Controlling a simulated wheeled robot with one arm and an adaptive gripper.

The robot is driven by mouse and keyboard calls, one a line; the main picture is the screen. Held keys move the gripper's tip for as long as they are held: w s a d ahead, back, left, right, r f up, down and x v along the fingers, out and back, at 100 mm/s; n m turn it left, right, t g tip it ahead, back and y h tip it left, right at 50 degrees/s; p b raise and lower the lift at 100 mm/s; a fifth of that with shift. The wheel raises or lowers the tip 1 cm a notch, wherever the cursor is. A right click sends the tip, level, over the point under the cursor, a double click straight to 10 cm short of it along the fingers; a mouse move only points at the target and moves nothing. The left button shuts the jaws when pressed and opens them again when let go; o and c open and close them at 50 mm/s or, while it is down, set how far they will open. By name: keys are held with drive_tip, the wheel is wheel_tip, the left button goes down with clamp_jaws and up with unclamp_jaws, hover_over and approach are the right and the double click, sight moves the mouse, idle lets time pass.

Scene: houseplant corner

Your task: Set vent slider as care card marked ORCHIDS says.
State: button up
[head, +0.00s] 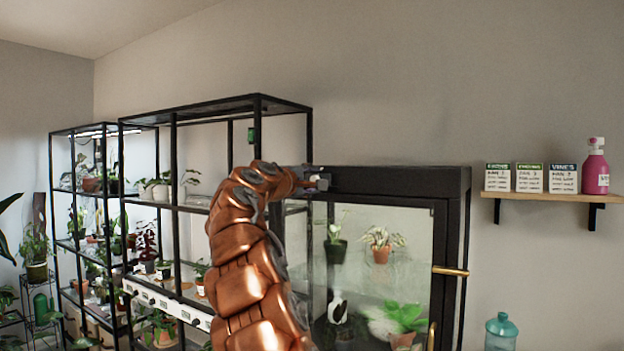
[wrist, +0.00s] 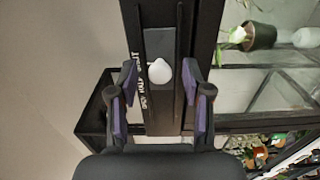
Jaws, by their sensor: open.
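The vent slider's white knob (wrist: 161,71) sits on a dark track (wrist: 160,115) on the glass cabinet (head: 400,180), near its top in the head view. Small white lettering runs beside the track in the wrist view, too blurred to read surely. My gripper (wrist: 160,75) is open, with one finger on each side of the knob and gaps between. In the head view my gripper (head: 318,181) is at the cabinet's top left, partly hidden by my arm. Care cards (head: 497,177) (head: 529,178) with green headers stand on the shelf; which is ORCHIDS is hard to read.
A third card (head: 562,178) has a blue header reading VINES. A pink spray bottle (head: 595,170) stands beside it on the wooden shelf (head: 550,196). The cabinet has a brass handle (head: 450,271). A black plant rack (head: 173,160) stands left of my arm.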

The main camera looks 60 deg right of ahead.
drive_tip(key=shift+d, duration=0.1)
clamp_jaws()
idle(0.5)
